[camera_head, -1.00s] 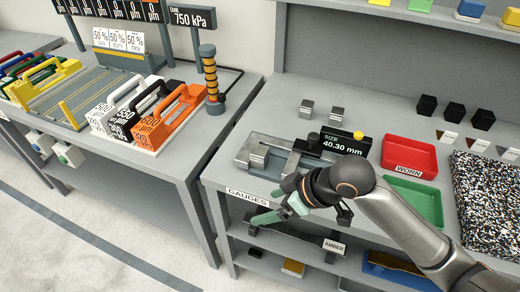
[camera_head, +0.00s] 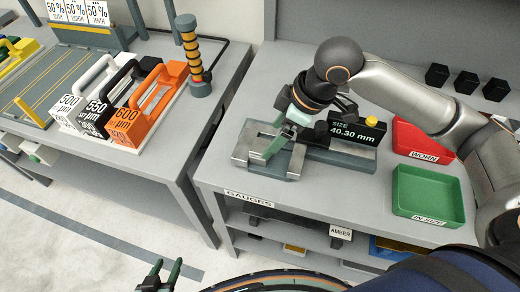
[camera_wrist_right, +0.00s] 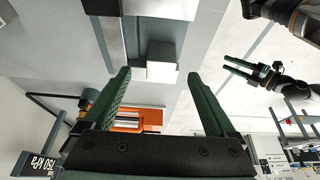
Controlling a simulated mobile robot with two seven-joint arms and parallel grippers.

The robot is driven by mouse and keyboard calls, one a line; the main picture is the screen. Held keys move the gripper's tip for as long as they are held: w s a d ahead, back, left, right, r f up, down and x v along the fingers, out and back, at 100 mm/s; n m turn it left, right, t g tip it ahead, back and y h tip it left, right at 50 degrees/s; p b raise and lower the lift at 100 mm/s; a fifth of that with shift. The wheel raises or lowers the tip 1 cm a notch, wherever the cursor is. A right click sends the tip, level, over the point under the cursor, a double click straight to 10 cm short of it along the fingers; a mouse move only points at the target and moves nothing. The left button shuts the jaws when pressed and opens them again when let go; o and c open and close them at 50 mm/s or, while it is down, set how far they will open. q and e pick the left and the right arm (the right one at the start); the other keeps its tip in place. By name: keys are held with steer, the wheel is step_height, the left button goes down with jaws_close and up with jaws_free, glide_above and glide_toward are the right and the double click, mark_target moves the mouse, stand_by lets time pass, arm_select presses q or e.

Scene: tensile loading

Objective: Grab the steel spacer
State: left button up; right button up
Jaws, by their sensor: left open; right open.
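My right gripper (camera_head: 277,140) is open over the grey measuring gauge (camera_head: 245,155), its green fingers pointing down near the jaws. In the right wrist view its fingers (camera_wrist_right: 160,100) are spread wide. A small light-grey block (camera_wrist_right: 162,62), perhaps the steel spacer, shows ahead of the gap between them, against the gauge (camera_wrist_right: 142,25); I cannot tell whether it is loose or part of it. Nothing is gripped. The head view shows no spacer clearly; the right arm covers the table behind the gauge. My left gripper (camera_head: 163,275) is open and empty, low in front of the tables.
A display reading 40.30 mm (camera_head: 357,130) stands behind the gauge. A red tray (camera_head: 420,138) and a green tray (camera_head: 428,192) lie to its right. Several black blocks (camera_head: 466,83) stand at the back.

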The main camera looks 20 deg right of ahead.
mark_target(263, 146)
steer(key=shift+x, duration=3.05)
steer(key=shift+a+r, duration=0.1)
steer(key=shift+a, duration=0.05)
jaws_close()
steer(key=shift+w, duration=0.1)
